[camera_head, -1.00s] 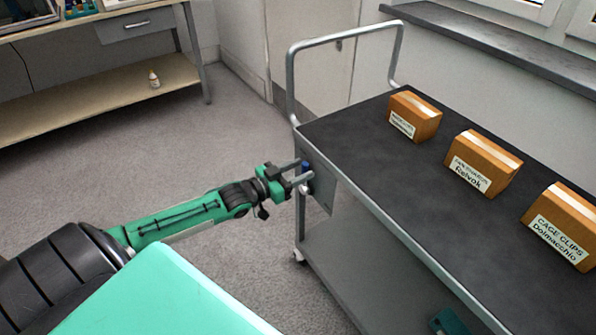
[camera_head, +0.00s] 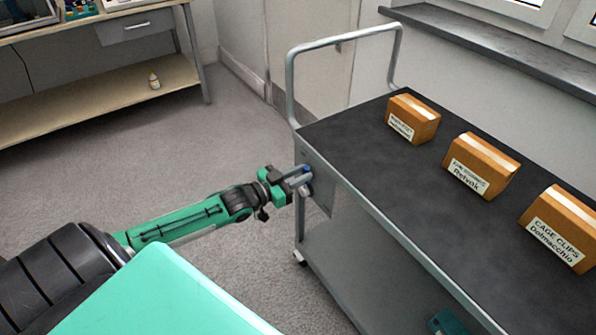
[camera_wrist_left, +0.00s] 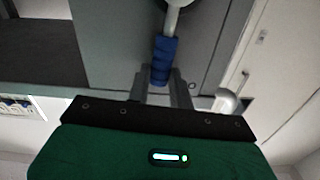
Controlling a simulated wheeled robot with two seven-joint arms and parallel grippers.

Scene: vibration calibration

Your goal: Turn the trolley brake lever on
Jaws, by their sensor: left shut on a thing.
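The trolley (camera_head: 345,190) stands right of centre, with a dark top and a grey end plate facing my left arm. The brake lever has a blue grip (camera_wrist_left: 162,62) on a light metal shaft in the left wrist view; its blue grip (camera_head: 307,168) shows only slightly in the head view. My left gripper (camera_head: 301,177) is at the end plate, below the top's corner. It is shut on the blue grip, whose end lies between the two fingers (camera_wrist_left: 163,88). The fingers partly hide the lever in the head view. My right gripper is not in view.
Several cardboard boxes stand on the trolley top, the nearest labelled Cage Clips (camera_head: 560,230). A push handle (camera_head: 290,85) rises at the trolley's far left end. The floor between is clear.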

